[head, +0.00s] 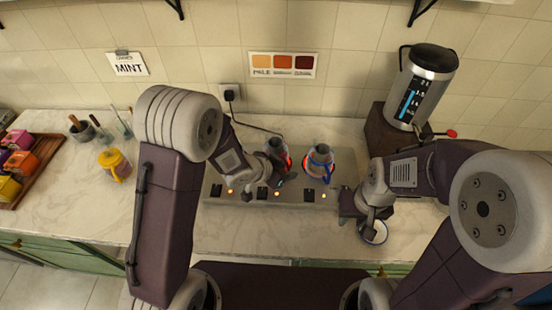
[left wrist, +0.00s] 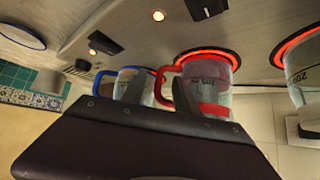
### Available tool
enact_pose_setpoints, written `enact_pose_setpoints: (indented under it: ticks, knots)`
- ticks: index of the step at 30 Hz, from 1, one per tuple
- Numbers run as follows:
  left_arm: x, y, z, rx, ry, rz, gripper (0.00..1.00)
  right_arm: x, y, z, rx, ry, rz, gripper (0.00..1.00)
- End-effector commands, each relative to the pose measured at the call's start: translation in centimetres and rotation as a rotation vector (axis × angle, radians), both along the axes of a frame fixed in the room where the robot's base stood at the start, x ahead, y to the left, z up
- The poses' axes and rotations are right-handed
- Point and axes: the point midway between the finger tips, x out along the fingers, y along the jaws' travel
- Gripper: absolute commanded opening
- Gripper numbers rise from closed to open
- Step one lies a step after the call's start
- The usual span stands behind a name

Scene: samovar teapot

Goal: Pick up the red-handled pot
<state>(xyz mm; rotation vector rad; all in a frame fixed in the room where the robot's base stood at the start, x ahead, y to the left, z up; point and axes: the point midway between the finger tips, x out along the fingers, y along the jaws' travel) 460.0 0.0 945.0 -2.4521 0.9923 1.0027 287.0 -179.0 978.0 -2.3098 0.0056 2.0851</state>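The red-handled pot (left wrist: 208,76) is clear glass with a red handle and red collar. It stands on a glowing burner; the left wrist view shows it upside down. In the head view the pot (head: 278,148) is partly hidden by my left gripper (head: 279,168). In the left wrist view my left gripper (left wrist: 168,97) is open, its fingers on either side of the red handle. Whether they touch it is unclear. My right gripper (head: 368,214) is at the white cup (head: 374,233) with a blue rim; its finger opening is too small to tell.
The blue-handled pot (head: 320,158) stands close to the right on the hot plate (head: 345,170). Another glass vessel (left wrist: 305,80) is close by in the left wrist view. A metal dispenser (head: 430,65) is at back right.

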Motion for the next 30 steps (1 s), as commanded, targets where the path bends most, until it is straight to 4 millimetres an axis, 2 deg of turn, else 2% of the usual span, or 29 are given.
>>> enact_pose_setpoints:
  ticks: [1, 3, 5, 30]
  knots:
    - [-0.01, 0.02, 0.05, 0.000, 0.000, 0.000, 0.34, 0.00, 0.00, 0.05, 0.000, 0.000, 0.000, 0.33]
    - [-0.01, 0.02, 0.05, 0.000, 0.000, 0.000, 0.14, 0.00, 0.00, 0.05, 0.000, 0.000, 0.000, 0.33]
    - [-0.02, 0.03, 0.05, 0.000, 0.000, 0.000, 0.00, 0.00, 0.00, 0.05, 0.000, 0.000, 0.000, 0.33]
    - [-0.07, 0.07, -0.04, 0.001, 0.002, 0.001, 0.00, 0.00, 0.00, 0.03, 0.000, 0.000, 0.000, 0.33]
